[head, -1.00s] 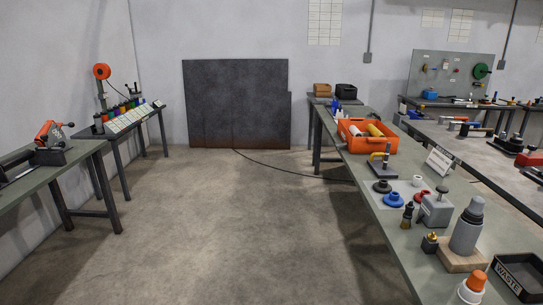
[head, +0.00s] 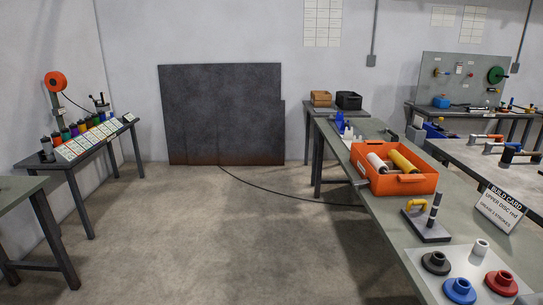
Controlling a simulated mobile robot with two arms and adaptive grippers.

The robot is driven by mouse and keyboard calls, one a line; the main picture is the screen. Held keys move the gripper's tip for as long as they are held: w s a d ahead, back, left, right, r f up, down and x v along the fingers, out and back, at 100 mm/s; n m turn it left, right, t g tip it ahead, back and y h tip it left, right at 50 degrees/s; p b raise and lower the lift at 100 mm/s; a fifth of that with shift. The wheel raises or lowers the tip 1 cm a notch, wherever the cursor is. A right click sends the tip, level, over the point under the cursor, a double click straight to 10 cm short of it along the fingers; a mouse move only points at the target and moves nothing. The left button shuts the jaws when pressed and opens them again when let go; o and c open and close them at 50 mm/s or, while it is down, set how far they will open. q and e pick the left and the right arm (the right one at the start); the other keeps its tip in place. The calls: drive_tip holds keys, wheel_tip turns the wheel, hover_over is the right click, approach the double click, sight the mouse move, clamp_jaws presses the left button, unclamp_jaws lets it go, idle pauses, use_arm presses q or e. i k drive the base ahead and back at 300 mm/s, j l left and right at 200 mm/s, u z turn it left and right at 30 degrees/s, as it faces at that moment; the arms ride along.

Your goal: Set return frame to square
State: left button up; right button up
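Neither of my grippers shows in the head view. I cannot tell for certain which thing is the return frame. On the pale-topped table (head: 463,154) at the right lie several bars or handles, one with orange ends (head: 487,138) and others with blue or dark ends (head: 519,154). Their angles to one another are hard to judge from here.
The right bench (head: 345,158) holds an orange crate (head: 402,185) with rollers, a yellow-handled stand (head: 425,222) and black, blue and red discs (head: 459,290). Left stands a spool table (head: 48,163). A cable (head: 285,194) crosses the floor; the middle floor (head: 200,240) is clear.

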sight(339, 121)
drive_tip(key=i+z, duration=0.1)
drive_tip(key=i, duration=1.6)
drive_tip(key=i+j+z, duration=0.1)
drive_tip(key=i+z, duration=0.15)
drive_tip(key=i, duration=0.3)
drive_tip(key=i+j+z, duration=0.15)
drive_tip(key=i+z, duration=0.15)
drive_tip(key=i, duration=0.25)
drive_tip(key=i+j+z, duration=0.25)
drive_tip(key=i, duration=0.25)
drive_tip(key=j, duration=0.1)
